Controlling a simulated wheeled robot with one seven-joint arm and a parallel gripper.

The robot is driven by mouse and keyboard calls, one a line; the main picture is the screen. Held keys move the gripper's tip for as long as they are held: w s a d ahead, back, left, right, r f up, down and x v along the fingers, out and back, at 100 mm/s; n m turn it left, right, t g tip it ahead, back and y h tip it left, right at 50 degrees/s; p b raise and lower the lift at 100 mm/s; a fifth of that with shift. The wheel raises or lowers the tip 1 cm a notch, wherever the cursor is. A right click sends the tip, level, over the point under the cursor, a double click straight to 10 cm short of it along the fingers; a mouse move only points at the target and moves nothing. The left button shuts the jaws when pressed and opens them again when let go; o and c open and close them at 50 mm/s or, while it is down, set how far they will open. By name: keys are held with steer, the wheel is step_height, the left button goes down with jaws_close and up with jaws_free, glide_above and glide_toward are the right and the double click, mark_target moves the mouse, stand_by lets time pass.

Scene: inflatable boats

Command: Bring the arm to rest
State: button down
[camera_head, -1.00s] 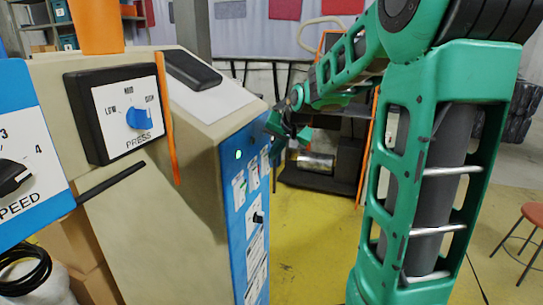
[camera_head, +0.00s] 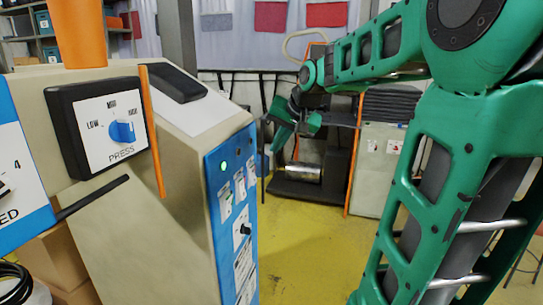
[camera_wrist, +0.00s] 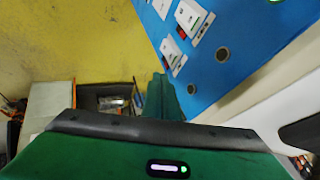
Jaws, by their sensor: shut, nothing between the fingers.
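My arm (camera_head: 430,190) is green and stands at the right of the head view, its forearm reaching left toward the machine. My gripper (camera_head: 277,140) is at the end of the forearm, just right of the machine's blue panel, pointing down. It is shut and holds nothing. In the wrist view the green fingers (camera_wrist: 160,98) show beyond the dark edge of my wrist, close beside the blue panel (camera_wrist: 215,60). A gap between the gripper and the panel shows in the head view.
The beige machine (camera_head: 190,130) fills the left, with a PRESS dial (camera_head: 122,131), an orange bar (camera_head: 152,130) and a lit green button (camera_head: 223,166). A dark machine with a metal roller (camera_head: 297,172) stands behind my gripper. Yellow floor (camera_head: 310,245) is clear in the middle.

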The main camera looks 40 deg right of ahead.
steer(key=shift+s+r, duration=0.25)
steer(key=shift+r, duration=0.15)
steer(key=s+a+f+n+g, duration=0.1)
steer(key=s+a+f+g, duration=0.1)
steer(key=s+f, duration=0.3)
steer(key=s+a+f+g, duration=0.2)
steer(key=s+f, duration=0.4)
steer(key=s, duration=0.8)
steer(key=s+a+f+n+g, duration=0.1)
steer(key=s+a+f+g, duration=0.1)
steer(key=s+f, duration=0.4)
steer(key=s+g, duration=0.1)
steer(key=s, duration=0.2)
steer(key=shift+s+n+y, duration=0.3)
steer(key=shift+s+y, duration=0.1)
